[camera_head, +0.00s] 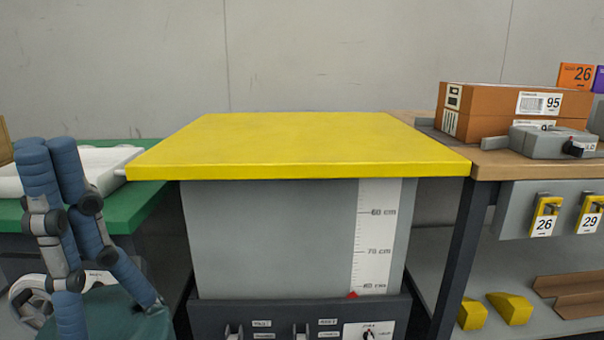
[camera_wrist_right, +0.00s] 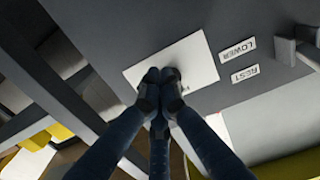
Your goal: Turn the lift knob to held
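The yellow-topped lift table (camera_head: 300,145) stands in the middle of the head view. The lift knob (camera_head: 368,334) is a small dark knob on a white plate (camera_head: 352,329), cut off by the bottom edge; its setting is too small to read. In the right wrist view the white plate (camera_wrist_right: 140,72) lies beyond the fingers of my right gripper (camera_wrist_right: 163,78). Their dark tips come close together over the plate's middle and hide most of the knob; contact cannot be told. My left gripper (camera_head: 50,150) is empty at the far left, its blue fingers extended upward.
Two small levers (camera_head: 300,331) sit left of the knob; LOWER (camera_wrist_right: 237,48) and REST labels show in the wrist view. A height scale (camera_head: 377,235) has a red marker near its bottom. A green table (camera_head: 145,200) stands left, a wooden bench (camera_head: 500,168) with boxes right.

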